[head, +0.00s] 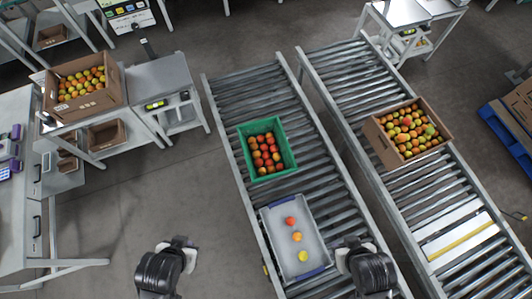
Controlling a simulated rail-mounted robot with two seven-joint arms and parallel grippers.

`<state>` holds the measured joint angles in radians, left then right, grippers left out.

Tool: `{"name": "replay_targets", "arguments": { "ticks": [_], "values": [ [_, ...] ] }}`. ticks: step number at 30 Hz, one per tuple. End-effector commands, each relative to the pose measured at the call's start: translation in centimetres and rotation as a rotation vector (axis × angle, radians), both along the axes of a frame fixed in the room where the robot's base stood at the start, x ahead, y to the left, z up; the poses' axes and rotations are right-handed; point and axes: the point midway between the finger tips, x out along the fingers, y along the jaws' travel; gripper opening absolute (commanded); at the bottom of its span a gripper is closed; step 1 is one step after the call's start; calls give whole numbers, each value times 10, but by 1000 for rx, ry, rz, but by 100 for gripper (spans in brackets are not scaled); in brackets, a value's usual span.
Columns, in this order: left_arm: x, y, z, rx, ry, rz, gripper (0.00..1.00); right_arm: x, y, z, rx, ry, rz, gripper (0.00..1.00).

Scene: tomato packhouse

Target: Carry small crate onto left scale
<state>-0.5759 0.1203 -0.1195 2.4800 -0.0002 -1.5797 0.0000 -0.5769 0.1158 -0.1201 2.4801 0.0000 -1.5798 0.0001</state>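A small grey crate (272,226) with blue end strips lies on the near end of the left roller conveyor, holding a red, an orange and a yellow fruit. A green crate (243,146) full of red and orange tomatoes sits farther up the same conveyor. The left scale (160,76), a steel platform with a lit green display, stands at upper left; its top looks bare. My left gripper (180,242) is over the floor, left of the conveyor and apart from the grey crate. My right gripper (353,243) is close to the grey crate's right side; contact is unclear. Neither gripper's finger opening is clear.
A cardboard box of tomatoes (112,88) stands on the bench left of the scale. Another cardboard box (378,143) sits on the right conveyor (350,75). A second scale (398,12) is at upper right. Floor (170,190) is clear between the left bench and conveyor.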

Motion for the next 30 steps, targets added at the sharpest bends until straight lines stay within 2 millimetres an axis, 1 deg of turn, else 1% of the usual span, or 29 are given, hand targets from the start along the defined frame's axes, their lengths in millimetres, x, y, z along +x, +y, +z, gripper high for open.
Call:
{"name": "replay_targets", "arguments": {
  "ticks": [12,14,27,30],
  "values": [
    [-1,1,-1,3,3,-2,0,0,0,0,1,1,-1,43],
    [-1,1,-1,3,4,-2,5,-1,0,0,1,2,0,43],
    [-2,-1,-1,-3,4,1,47,-2,-3,-1,-9,5,7,43],
    [-2,-2,-1,-5,5,2,55,-2,-3,-1,-9,5,7,43]
  ]
}}
